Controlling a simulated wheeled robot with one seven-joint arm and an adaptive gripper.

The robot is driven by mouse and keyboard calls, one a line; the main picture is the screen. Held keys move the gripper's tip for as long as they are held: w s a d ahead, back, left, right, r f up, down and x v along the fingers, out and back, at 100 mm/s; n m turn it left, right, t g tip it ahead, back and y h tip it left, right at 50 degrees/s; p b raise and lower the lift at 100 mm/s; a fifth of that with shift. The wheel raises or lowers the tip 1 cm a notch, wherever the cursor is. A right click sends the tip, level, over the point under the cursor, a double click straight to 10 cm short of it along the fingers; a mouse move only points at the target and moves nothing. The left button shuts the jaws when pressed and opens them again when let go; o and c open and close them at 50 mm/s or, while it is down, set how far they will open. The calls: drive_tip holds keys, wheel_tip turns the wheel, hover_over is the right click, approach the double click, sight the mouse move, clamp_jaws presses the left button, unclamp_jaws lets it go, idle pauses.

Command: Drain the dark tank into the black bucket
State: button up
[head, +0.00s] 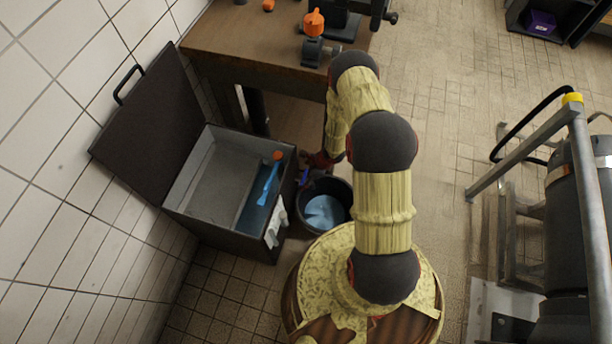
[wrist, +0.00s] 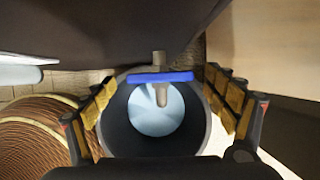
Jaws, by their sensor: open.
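The dark tank (head: 225,230) stands against the tiled wall in the head view, its lid (head: 150,125) raised. Dark blue liquid seems to lie along its right inside. The black bucket (head: 339,190) stands at its right side with a light blue surface inside; it also shows in the wrist view (wrist: 117,125). A tap with a blue handle (wrist: 160,77) sticks out from the tank above the bucket, the handle crosswise to the spout. My gripper (wrist: 160,88) is open, its fingers apart on both sides of the handle. In the head view my arm mostly hides it.
A blue tool with an orange end (head: 269,182) lies in the tank, and a white cloth (head: 276,222) hangs on its rim. A wooden workbench (head: 255,45) stands behind. A metal frame (head: 520,150) is at right; the floor between is clear.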

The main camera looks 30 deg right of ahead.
drive_tip(key=v, duration=1.2)
drive_tip(key=shift+w+a, duration=0.15)
drive_tip(key=s+a+r+n+g+y, duration=0.1)
drive_tip(key=s+a+r+n, duration=0.1)
drive_tip(key=a+r+n, duration=0.3)
drive_tip(key=s+a+r+n+g+y, duration=0.1)
drive_tip(key=s+r+n, duration=0.15)
drive_tip(key=r, duration=0.55)
drive_tip(key=s+a+r+n+g+y, duration=0.1)
drive_tip(key=s+a+r+n, duration=0.1)
drive_tip(key=a+r+n, duration=0.3)
drive_tip(key=s+r+n+t+h+p, duration=0.1)
drive_tip(key=s+r+n, duration=0.3)
drive_tip(key=r, duration=1)
drive_tip(key=s+a+r+n+t+h+p, duration=0.1)
drive_tip(key=s+r+n+t+h+p, duration=0.1)
drive_tip(key=r, duration=1.2)
drive_tip(key=s+a+r+n+t+h+p, duration=0.1)
drive_tip(key=s+r+n, duration=0.5)
drive_tip(key=r, duration=0.8)
drive_tip(key=n+t+h, duration=0.1)
drive_tip(key=n+h, duration=0.1)
drive_tip(key=shift+s+n+p, duration=0.15)
drive_tip(key=shift+n+p, duration=0.15)
drive_tip(key=shift+n, duration=0.05)
